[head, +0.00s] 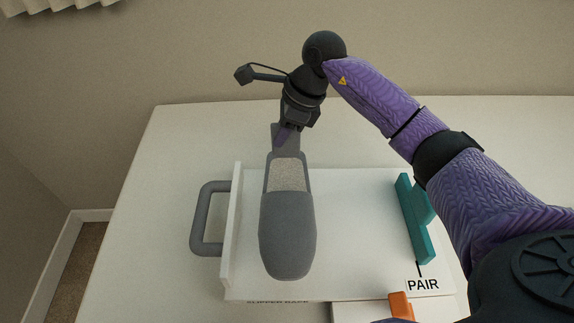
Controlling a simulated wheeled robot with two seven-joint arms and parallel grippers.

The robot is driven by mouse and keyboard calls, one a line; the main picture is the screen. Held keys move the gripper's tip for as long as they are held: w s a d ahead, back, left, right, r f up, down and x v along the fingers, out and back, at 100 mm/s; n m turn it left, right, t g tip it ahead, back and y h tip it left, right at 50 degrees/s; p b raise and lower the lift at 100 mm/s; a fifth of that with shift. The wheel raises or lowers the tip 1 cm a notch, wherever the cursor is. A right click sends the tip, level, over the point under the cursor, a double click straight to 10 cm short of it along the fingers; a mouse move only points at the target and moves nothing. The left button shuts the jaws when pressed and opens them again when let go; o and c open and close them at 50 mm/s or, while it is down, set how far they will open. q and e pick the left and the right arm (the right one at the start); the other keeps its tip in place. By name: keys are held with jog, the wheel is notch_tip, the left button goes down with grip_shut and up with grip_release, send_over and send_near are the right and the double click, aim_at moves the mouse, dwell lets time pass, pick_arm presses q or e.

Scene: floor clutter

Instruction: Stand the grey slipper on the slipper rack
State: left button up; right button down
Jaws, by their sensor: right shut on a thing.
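The grey slipper (287,235) hangs over the left half of the white slipper rack (350,220), toe toward me and heel at the far end. My right gripper (285,138) is shut on the heel end of the slipper. The rack has a raised white left edge, a grey handle (206,218) on its left side and a teal piece (415,220) near its right side. I cannot tell whether the slipper touches the rack. My left gripper is not in view.
The rack lies on a white table (140,200). A PAIR label (423,285) is at the rack's front right. An orange object (401,306) shows at the bottom edge. My right arm covers the right side. The table's left part is clear.

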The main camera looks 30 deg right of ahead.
aim_at(282, 154)
notch_tip(282, 154, down, 6)
jog(key=shift+s+b, duration=0.1)
jog(key=shift+b, duration=0.7)
jog(key=shift+r, duration=0.15)
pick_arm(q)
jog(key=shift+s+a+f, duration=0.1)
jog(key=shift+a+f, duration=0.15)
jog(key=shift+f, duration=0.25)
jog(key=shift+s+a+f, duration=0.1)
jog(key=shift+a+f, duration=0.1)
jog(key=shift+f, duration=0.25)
pick_arm(e)
jog(key=c, duration=0.7)
grip_release()
jog(key=shift+o, duration=0.2)
jog(key=shift+r, duration=0.1)
pick_arm(q)
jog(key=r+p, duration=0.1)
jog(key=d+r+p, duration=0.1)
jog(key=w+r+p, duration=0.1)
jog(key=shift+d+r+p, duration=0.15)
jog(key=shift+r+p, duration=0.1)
jog(key=shift+p, duration=0.15)
pick_arm(e)
jog(key=v, duration=1.1)
jog(key=shift+d+r, duration=0.2)
jog(key=shift+r, duration=0.15)
